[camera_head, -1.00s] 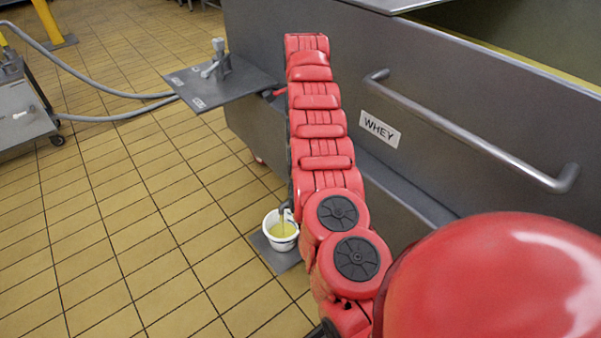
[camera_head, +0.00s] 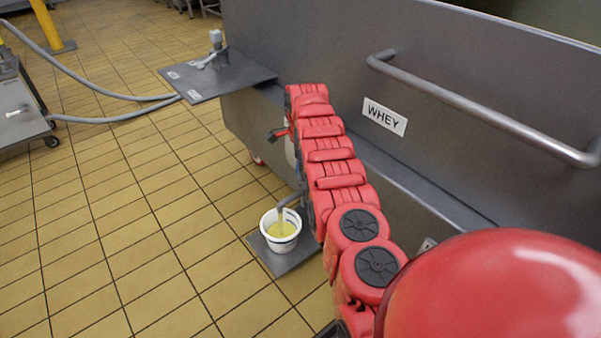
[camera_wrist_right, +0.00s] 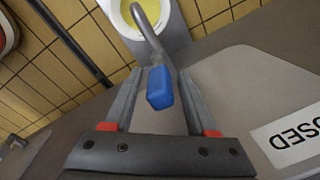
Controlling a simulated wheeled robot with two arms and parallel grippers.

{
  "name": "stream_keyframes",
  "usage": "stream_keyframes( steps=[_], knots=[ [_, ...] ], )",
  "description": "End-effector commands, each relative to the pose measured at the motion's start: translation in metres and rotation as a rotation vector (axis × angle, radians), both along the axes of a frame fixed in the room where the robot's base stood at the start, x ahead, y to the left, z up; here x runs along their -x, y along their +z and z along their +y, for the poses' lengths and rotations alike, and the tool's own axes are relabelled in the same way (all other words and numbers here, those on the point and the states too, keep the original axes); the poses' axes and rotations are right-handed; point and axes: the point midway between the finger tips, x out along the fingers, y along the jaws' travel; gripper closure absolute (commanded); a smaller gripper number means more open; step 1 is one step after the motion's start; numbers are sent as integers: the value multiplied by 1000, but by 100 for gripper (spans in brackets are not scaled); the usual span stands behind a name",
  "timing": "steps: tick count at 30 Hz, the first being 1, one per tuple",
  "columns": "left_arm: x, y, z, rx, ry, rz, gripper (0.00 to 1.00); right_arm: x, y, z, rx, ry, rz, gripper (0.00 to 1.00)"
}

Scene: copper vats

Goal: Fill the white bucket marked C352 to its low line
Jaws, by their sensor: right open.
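A white bucket (camera_head: 281,241) stands upright on a grey plate (camera_head: 292,259) on the floor, with yellow liquid inside. Its marking and lines are too small to read. A grey spout (camera_head: 291,201) hangs over it, and a pale yellow stream runs down from it. The bucket (camera_wrist_right: 119,20) also shows at the top of the right wrist view. There my right gripper (camera_wrist_right: 160,76) is open, its fingers on either side of the tap's blue handle (camera_wrist_right: 160,92), not closed on it. In the head view my right arm hides most of the tap. My left gripper is out of view.
A steel vat (camera_head: 300,40) labelled WHEY (camera_head: 385,116) with a long rail (camera_head: 470,105) fills the right. A grey shelf (camera_head: 215,82) juts from its end. Hoses (camera_head: 110,94) run to a cart (camera_head: 20,110) at left. The tiled floor left of the bucket is clear.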

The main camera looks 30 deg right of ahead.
Motion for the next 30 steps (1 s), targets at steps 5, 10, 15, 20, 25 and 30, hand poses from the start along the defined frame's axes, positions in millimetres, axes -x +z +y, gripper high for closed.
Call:
stream_keyframes(
  steps=[5,10,15,20,25,30],
  knots=[
    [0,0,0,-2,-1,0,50,0,0,0,1,1,-1,43],
    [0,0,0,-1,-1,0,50,0,0,0,1,1,-1,59],
    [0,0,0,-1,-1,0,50,0,0,0,0,1,0,90],
    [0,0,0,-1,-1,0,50,0,0,0,0,1,0,100],
    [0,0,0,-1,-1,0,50,0,0,0,0,1,0,100],
    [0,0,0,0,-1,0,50,0,0,0,0,1,0,100]
  ],
)
